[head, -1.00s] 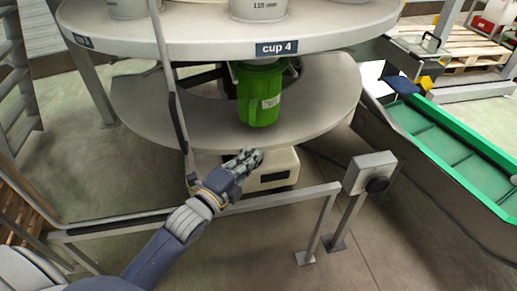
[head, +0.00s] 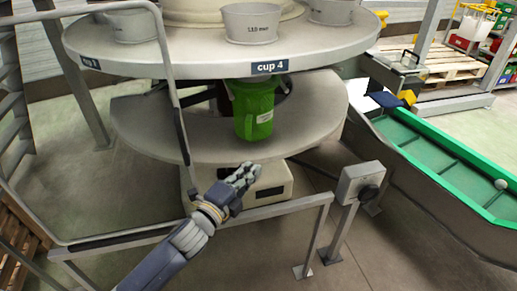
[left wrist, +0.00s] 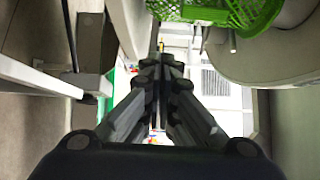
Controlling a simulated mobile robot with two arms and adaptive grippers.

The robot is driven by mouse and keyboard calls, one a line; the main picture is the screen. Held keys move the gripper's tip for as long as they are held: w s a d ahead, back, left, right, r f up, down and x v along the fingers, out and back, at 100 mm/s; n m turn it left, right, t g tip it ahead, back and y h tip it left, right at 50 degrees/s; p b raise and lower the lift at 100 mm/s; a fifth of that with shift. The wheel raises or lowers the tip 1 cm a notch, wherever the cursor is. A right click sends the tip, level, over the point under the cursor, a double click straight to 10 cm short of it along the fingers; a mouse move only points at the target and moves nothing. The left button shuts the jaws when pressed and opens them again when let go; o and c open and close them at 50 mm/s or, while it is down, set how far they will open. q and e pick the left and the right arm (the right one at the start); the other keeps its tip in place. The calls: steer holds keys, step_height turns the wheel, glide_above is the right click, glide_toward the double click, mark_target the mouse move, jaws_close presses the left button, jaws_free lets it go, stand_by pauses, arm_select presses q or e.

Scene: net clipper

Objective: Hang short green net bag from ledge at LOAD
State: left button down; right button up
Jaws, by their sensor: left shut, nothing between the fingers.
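A short green net bag (head: 253,110) hangs under the upper round table at the cup 4 label (head: 269,67), in front of the lower ring shelf (head: 150,125). A white tag shows on it; its top is hidden by the table edge. Its green mesh also shows at the top right of the left wrist view (left wrist: 235,12). My left gripper (head: 248,172) is below and slightly left of the bag, apart from it. Its fingers are together and empty, and they also show in the left wrist view (left wrist: 160,70). My right gripper is not in view.
A grey rail (head: 285,204) with a switch box (head: 360,180) stands in front of the table. A bent tube frame (head: 172,70) rises left of the bag. A green conveyor (head: 430,150) runs at the right. Cups (head: 250,24) stand on the upper table.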

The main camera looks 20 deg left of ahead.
mark_target(264, 136)
arm_select(q)
steer(key=w, duration=0.4)
steer(key=w+a, duration=0.1)
steer(key=w, duration=0.3)
steer(key=w+p, duration=0.1)
steer(key=w, duration=0.3)
steer(key=shift+w+a, duration=0.15)
steer(key=shift+a, duration=0.2)
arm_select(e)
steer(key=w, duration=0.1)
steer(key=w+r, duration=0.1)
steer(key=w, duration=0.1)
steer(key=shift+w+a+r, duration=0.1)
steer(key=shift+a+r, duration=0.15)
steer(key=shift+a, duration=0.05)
arm_select(q)
steer(key=shift+r, duration=0.1)
